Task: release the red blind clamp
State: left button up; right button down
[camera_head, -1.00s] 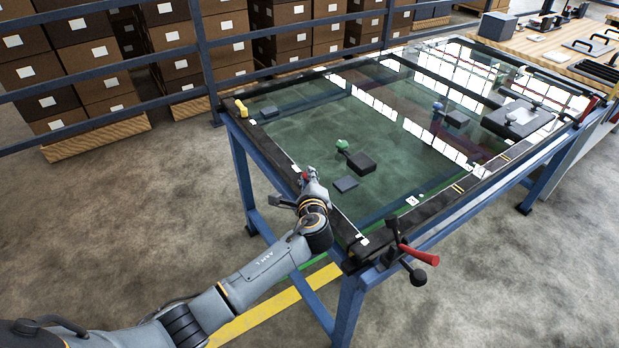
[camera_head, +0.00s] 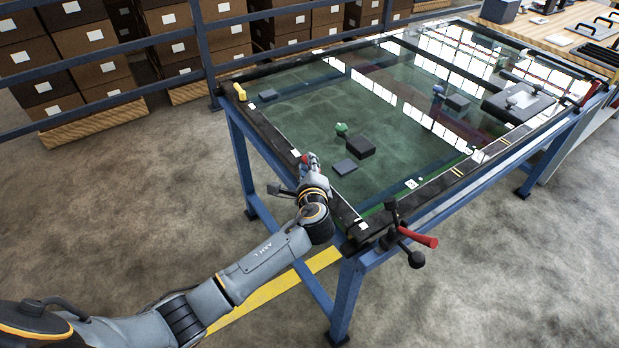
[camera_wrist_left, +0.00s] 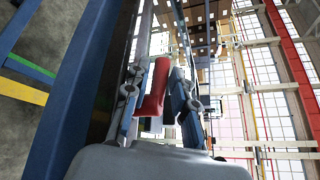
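A small red clamp handle (camera_head: 304,159) shows at the left rim of the glass-topped table, at the tip of my left gripper (camera_head: 311,166). In the left wrist view the red handle (camera_wrist_left: 157,88) stands between the two fingers of my left gripper (camera_wrist_left: 160,95). It lies close against the right finger; whether both fingers press on it I cannot tell. The clamp's base is hidden. Another clamp with a red handle (camera_head: 418,237) and black knobs sits at the table's near corner, apart from the gripper. My right gripper is not in view.
The blue-framed table's glass top (camera_head: 290,115) carries dark blocks (camera_head: 360,146) and a green knob (camera_head: 341,128). A yellow piece (camera_head: 240,92) sits at its far left corner. A blue railing (camera_head: 205,60) and stacked boxes stand behind. The floor at left is clear.

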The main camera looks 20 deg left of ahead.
pick_arm(q)
jog(key=v, duration=1)
jog(key=s+a+f+n+g+h, duration=0.25)
jog(key=s+f+n+g, duration=0.5)
jog(key=s, duration=0.65)
jog(key=s+f+n+g+h, duration=0.35)
jog(key=s+n, duration=0.75)
jog(key=s, duration=0.5)
notch_tip(320, 180, down, 26)
jog(key=s+g, duration=0.1)
jog(key=s, duration=0.1)
jog(key=s+a+f+m+g+p, duration=0.1)
jog(key=s+a+f, duration=0.2)
jog(key=s+f, duration=1.2)
jog(key=shift+s+a, duration=0.25)
jog(key=shift+s, duration=0.35)
